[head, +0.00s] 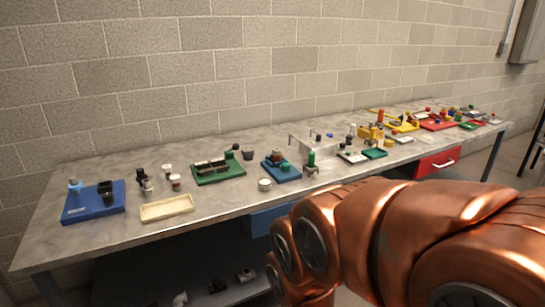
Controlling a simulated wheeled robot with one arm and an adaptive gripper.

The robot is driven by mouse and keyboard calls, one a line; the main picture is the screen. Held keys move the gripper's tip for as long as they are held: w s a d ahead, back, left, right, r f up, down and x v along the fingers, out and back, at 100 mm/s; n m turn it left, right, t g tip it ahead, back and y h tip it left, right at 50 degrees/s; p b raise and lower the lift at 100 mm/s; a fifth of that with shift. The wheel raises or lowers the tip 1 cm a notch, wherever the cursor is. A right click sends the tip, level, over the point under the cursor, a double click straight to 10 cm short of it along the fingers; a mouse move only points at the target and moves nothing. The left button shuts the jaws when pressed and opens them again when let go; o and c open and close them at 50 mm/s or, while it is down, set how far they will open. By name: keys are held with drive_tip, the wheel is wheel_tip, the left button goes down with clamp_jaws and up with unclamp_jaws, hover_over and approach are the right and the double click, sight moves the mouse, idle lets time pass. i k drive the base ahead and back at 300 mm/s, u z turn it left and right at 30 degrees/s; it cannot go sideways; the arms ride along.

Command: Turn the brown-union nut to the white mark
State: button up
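A small blue board (281,170) near the middle of the bench carries a dark brownish fitting (277,155). I cannot tell at this size whether that fitting is the brown union, and no nut or white mark can be made out on it. My copper-coloured arm fills the lower right of the head view and reaches in front of the bench's front edge. My gripper is not in view, so its distance from the fitting and its opening do not show.
A long grey bench (140,225) stands against a block wall. A larger blue board (92,207), a cream tray (167,208) and a green board (218,171) lie at left. A green cylinder (311,158) stands right of the small blue board. Yellow and red trays (438,124) crowd the far right.

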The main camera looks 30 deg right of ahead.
sight(276, 151)
drive_tip(key=k, duration=0.55)
drive_tip(key=z, duration=0.55)
drive_tip(key=i, duration=1.7)
drive_tip(key=u, duration=0.7)
